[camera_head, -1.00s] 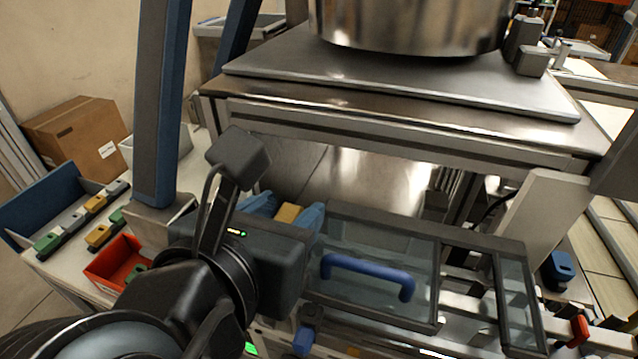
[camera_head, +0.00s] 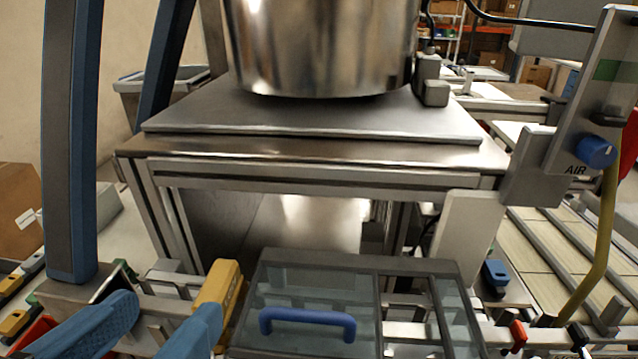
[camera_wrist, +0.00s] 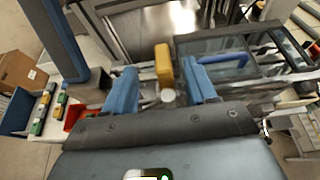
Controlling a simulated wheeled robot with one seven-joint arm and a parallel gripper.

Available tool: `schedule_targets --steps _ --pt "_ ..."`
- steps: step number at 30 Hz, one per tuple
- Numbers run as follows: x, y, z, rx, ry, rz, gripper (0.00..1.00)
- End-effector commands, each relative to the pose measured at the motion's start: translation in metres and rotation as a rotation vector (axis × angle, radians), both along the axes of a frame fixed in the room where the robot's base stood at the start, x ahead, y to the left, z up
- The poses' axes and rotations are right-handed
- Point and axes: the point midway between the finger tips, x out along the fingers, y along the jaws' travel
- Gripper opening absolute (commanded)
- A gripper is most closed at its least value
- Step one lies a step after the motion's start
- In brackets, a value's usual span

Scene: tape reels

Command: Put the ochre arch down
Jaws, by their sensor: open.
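The ochre arch (camera_head: 217,296) stands on the metal fixture just left of the glass-lidded box. It also shows in the wrist view (camera_wrist: 163,64), beyond my fingertips and between their lines. My gripper (camera_head: 168,306) has blue fingers spread wide. In the wrist view my gripper (camera_wrist: 157,70) is empty, with a clear gap on each side of the arch. In the head view the right finger overlaps the arch's lower part, so its foot is hidden. I cannot tell exactly what its underside rests on.
The glass-lidded box (camera_head: 310,275) with a blue handle (camera_head: 307,322) is close on the right. A blue-grey post (camera_head: 72,150) rises at the left. A steel table (camera_head: 320,160) with a large drum (camera_head: 320,45) stands behind. A red bin (camera_wrist: 76,115) lies left.

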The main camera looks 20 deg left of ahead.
Motion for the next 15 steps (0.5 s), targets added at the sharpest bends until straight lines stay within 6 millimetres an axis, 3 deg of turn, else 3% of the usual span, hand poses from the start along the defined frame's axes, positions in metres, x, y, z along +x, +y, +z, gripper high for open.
schedule_targets --steps 6,15 --pt "-0.018 -0.004 0.009 0.001 -0.001 0.001 0.56" --pt "-0.021 -0.005 0.009 -0.001 0.0 -0.001 0.56"
